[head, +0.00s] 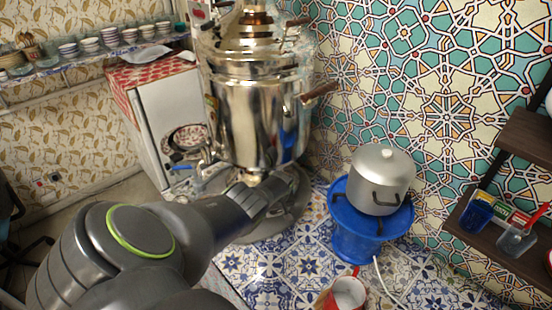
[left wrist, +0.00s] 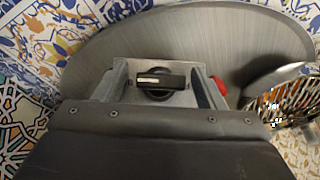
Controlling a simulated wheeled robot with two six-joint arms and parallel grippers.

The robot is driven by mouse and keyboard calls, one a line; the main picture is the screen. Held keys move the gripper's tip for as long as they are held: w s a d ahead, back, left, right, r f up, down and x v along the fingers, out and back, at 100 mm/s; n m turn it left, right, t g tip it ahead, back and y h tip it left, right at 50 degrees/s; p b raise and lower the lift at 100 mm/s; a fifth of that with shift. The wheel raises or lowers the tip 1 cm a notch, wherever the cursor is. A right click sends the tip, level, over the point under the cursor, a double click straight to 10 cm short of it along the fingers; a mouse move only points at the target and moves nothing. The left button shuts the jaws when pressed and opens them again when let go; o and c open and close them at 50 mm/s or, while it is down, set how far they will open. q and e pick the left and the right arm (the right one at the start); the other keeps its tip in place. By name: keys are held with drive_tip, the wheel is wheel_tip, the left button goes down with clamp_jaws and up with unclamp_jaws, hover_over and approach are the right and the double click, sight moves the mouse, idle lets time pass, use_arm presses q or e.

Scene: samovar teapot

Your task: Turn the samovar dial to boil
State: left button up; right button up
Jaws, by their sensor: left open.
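The shiny metal samovar (head: 250,112) stands upright on the tiled counter in the middle of the head view, with a handle on its right side. My left gripper (head: 278,190) reaches in from the left, low at the samovar's base. In the left wrist view the dial (left wrist: 158,80) is a black knob with a pale bar lying about level across it. The two fingers of my left gripper (left wrist: 160,72) are open, one on each side of the dial. I cannot tell whether they touch it. In the head view my arm and gripper hide the dial. My right gripper is not in view.
A silver pot (head: 381,175) sits on a blue stand (head: 358,232) to the right. A red-and-white cup (head: 345,293) is near the front. A blue-handled tap (head: 180,168) is left of the samovar. A wooden shelf (head: 480,222) is at the far right.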

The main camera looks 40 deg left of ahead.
use_arm(q)
drive_tip(key=shift+p+v, duration=1.85)
drive_tip(key=shift+p, duration=0.05)
drive_tip(key=shift+a+f+b, duration=0.1)
drive_tip(key=shift+f+b, duration=0.15)
drive_tip(key=shift+b, duration=0.35)
drive_tip(key=shift+r+b, duration=0.3)
drive_tip(key=shift+r, duration=0.2)
drive_tip(key=shift+s+d+r+b, duration=0.15)
drive_tip(key=shift+d+r+b, duration=0.15)
drive_tip(key=shift+r, duration=0.35)
drive_tip(key=v, duration=1.2)
drive_tip(key=shift+f, duration=0.1)
